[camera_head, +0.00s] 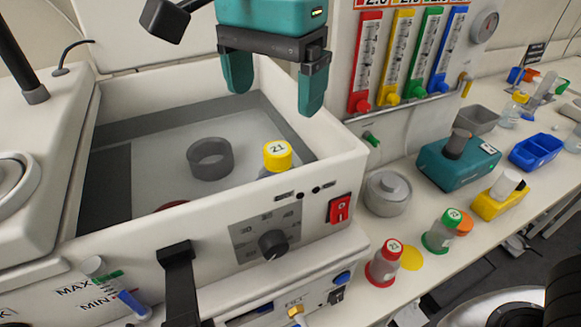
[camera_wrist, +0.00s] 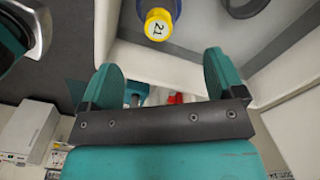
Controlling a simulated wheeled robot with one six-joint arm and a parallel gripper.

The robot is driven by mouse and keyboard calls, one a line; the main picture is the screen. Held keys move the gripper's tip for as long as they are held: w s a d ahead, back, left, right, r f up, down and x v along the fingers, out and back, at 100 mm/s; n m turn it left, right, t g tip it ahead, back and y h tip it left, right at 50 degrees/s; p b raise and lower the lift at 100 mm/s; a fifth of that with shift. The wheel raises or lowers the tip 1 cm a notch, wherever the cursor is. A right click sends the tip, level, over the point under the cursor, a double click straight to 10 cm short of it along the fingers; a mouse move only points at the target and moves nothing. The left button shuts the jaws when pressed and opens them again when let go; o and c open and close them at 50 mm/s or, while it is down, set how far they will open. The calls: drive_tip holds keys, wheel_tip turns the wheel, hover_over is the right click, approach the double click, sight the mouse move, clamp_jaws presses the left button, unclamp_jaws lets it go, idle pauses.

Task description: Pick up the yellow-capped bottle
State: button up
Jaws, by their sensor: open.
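The yellow-capped bottle (camera_head: 277,156), marked 21 on its cap, stands inside the white basin of the shaker bath (camera_head: 340,165), near the front wall. Its body is mostly hidden behind that wall in the head view. In the wrist view the yellow cap (camera_wrist: 158,25) shows at the top, beyond the fingertips and a little left of the middle between them. My gripper (camera_head: 275,95) is teal, open and empty. It hangs above the basin, higher than the bottle and apart from it. The fingers also show in the wrist view (camera_wrist: 160,75).
A dark grey ring holder (camera_head: 210,160) sits left of the bottle in the basin. The basin walls surround the bottle. Outside, to the right, stand a red-capped bottle (camera_head: 384,262), a green-capped bottle (camera_head: 442,232), a grey round pot (camera_head: 388,193) and a teal device (camera_head: 459,160).

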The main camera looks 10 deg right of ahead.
sight(278, 166)
wheel_tip(278, 166, down, 12)
drive_tip(key=shift+f+p, duration=0.1)
drive_tip(key=shift+p, duration=0.65)
drive_tip(key=c, duration=1.1)
